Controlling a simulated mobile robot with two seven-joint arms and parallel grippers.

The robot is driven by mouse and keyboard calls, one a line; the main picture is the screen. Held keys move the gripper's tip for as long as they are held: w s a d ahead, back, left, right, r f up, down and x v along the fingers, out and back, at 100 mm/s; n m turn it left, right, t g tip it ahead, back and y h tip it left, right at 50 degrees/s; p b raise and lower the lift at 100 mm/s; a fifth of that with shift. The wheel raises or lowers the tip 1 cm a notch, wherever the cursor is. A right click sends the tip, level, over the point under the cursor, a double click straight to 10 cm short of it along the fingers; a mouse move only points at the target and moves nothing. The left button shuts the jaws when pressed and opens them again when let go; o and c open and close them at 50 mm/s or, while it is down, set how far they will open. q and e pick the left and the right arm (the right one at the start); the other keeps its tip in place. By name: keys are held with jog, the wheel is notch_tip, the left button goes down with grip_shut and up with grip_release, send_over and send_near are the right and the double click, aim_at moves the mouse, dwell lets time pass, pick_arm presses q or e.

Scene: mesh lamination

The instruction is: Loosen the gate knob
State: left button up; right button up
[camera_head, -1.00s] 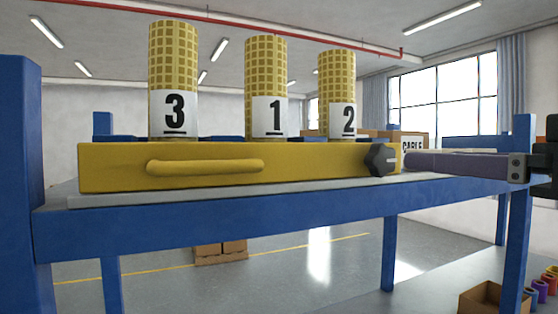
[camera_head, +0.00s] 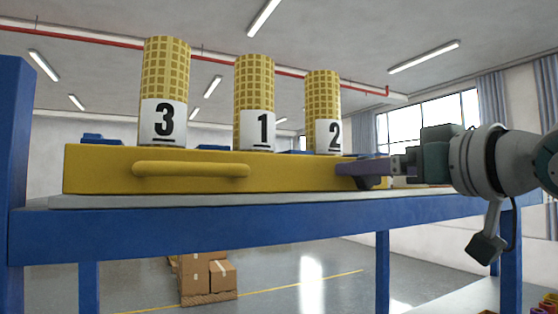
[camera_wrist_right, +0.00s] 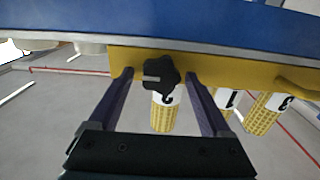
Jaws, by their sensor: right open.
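The gate knob (camera_wrist_right: 161,76) is black and lobed with a pale mark, on the right end of the yellow gate bar (camera_head: 100,170). In the head view the knob is mostly hidden behind my right gripper (camera_head: 342,169). In the right wrist view the knob lies between the two open purple fingers (camera_wrist_right: 158,78), apart from both. The gate bar has a yellow handle (camera_head: 190,170) at its middle left. My left gripper is not in view.
Yellow mesh rolls marked 3 (camera_head: 164,92), 1 (camera_head: 254,104) and 2 (camera_head: 323,112) stand upright behind the gate bar. The blue rack (camera_head: 220,230) carries the bar. Cardboard boxes (camera_head: 205,277) stand on the floor beyond.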

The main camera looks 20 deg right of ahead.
jog(key=shift+f, duration=0.1)
grip_shut()
dwell(0.7)
